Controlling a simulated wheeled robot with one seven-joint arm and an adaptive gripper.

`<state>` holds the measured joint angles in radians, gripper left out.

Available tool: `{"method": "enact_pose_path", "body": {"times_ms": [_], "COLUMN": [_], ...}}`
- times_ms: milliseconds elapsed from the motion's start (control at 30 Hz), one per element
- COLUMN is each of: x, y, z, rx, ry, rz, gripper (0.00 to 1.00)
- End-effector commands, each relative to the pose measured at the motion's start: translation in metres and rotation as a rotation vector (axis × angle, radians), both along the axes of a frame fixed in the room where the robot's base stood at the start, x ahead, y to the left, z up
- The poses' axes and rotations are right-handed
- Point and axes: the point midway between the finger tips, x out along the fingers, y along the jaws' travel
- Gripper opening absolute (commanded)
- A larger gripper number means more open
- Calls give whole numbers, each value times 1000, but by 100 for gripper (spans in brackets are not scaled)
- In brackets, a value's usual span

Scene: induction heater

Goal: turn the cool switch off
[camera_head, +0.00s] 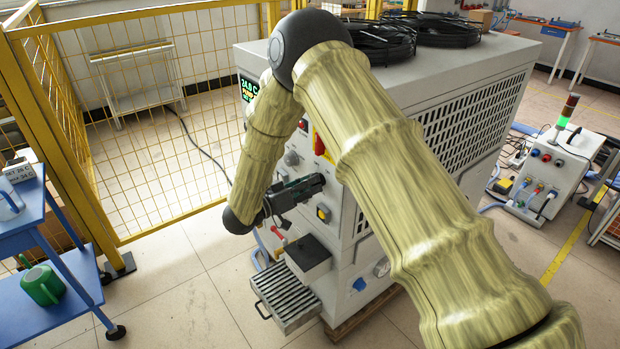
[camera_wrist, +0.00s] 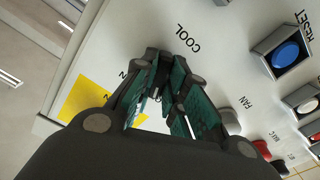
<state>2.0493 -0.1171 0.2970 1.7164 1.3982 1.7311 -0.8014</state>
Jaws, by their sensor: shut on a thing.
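The COOL label (camera_wrist: 182,46) is on the pale control panel in the wrist view, just beyond my fingertips. My gripper (camera_wrist: 172,72) is at the panel, with its dark green-padded fingers closed around the cool switch under that label. The fingers hide nearly all of the switch, so I cannot tell its setting. In the head view my gripper (camera_head: 304,187) is against the front of the large grey machine (camera_head: 460,62), and the switch there is hidden behind it.
A blue RESET button (camera_wrist: 287,54) and a FAN switch (camera_wrist: 230,121) are close by on the panel. A yellow mesh fence (camera_head: 160,130) stands to the left.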

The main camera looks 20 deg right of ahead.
Motion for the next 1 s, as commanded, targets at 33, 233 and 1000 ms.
{"method": "enact_pose_path", "body": {"times_ms": [33, 233, 1000], "x": [0, 0, 0], "y": [0, 0, 0], "z": [3, 1, 0], "rx": [-7, -27, -35], "ry": [18, 75, 97], "rz": [1, 1, 1], "gripper": [0, 0, 36]}}
